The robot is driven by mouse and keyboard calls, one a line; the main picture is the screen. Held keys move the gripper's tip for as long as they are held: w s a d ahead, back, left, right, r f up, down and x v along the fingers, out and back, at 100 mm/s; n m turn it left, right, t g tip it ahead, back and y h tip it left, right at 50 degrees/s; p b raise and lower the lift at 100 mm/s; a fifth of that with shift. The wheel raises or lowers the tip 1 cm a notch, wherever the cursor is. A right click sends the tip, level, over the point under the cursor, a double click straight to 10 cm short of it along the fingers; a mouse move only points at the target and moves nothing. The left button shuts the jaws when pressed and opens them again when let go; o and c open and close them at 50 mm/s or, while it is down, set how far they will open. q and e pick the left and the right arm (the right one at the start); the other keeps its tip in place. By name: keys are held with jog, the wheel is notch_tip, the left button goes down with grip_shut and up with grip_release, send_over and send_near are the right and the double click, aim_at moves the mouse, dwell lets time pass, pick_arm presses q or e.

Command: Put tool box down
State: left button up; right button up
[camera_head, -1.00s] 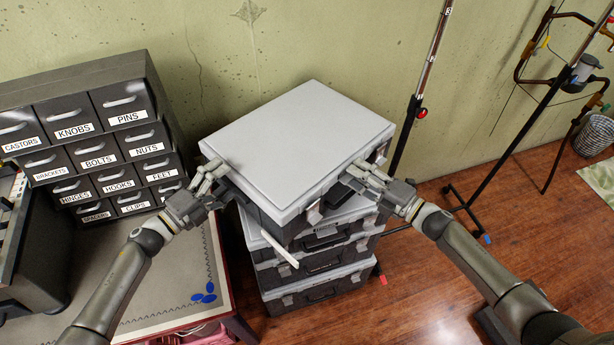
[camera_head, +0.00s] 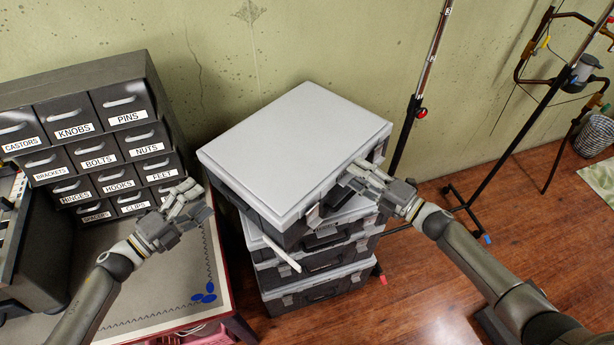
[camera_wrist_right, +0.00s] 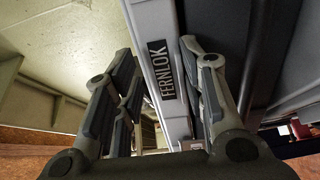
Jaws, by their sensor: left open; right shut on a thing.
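The tool box (camera_head: 295,150) has a light grey lid and dark body. It lies on top of a stack of similar cases (camera_head: 315,265), turned slightly relative to them. My left gripper (camera_head: 188,200) is open and apart from the box, to its left, above the workbench. My right gripper (camera_head: 362,180) is shut on the tool box at its right front side. In the right wrist view, the fingers (camera_wrist_right: 158,100) straddle a light grey edge of the box with a FERNLOK label (camera_wrist_right: 161,70). The exact contact is partly hidden.
A workbench (camera_head: 190,265) with blue items (camera_head: 204,293) is at the left. A thin stand (camera_head: 418,110) rises right of the stack. A wire basket (camera_head: 594,135) is at the far right.

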jog(key=o, duration=0.9)
jog(key=shift+a+r, duration=0.1)
jog(key=shift+r, duration=0.3)
jog(key=shift+o, duration=0.3)
jog(key=shift+f, duration=0.1)
jog(key=shift+f, duration=0.1)
jog(key=v, duration=1.2)
jog(key=shift+f, duration=0.15)
